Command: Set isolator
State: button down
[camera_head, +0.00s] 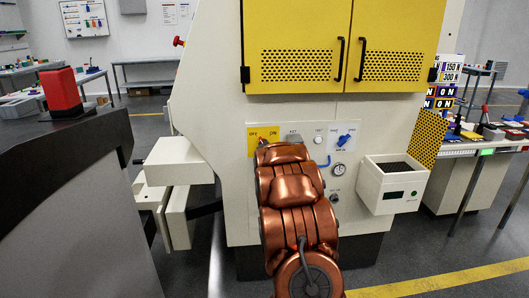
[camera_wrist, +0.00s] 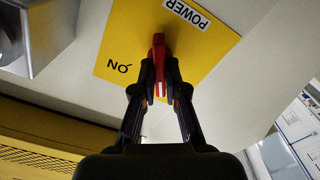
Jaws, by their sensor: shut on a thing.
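The isolator's red handle (camera_wrist: 158,52) sits on a yellow plate (camera_wrist: 120,47) in the wrist view. The plate appears upside down there, with ON and POWER lettering visible. My gripper (camera_wrist: 160,88) is shut on the red handle, with one dark finger on each side. In the head view the yellow plate (camera_head: 254,146) carries OFF at left and ON at right on the machine's control panel. My copper-coloured arm reaches up to it and hides most of the handle and gripper there. I cannot tell for sure which mark the handle points to.
Right of the plate are a KEY switch (camera_head: 293,139), a blue selector (camera_head: 344,140), a gauge (camera_head: 339,169) and a blue lever (camera_head: 324,161). Yellow cabinet doors (camera_head: 295,45) are above. A white box (camera_head: 392,185) juts out at right. A dark-topped cabinet (camera_head: 80,200) stands at left.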

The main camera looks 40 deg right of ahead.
jog(key=shift+n+b, duration=0.8)
jog(key=shift+n, duration=0.5)
jog(key=c, duration=1.2)
grip_release()
jog(key=shift+v, duration=6)
jog(key=shift+w+a, duration=0.1)
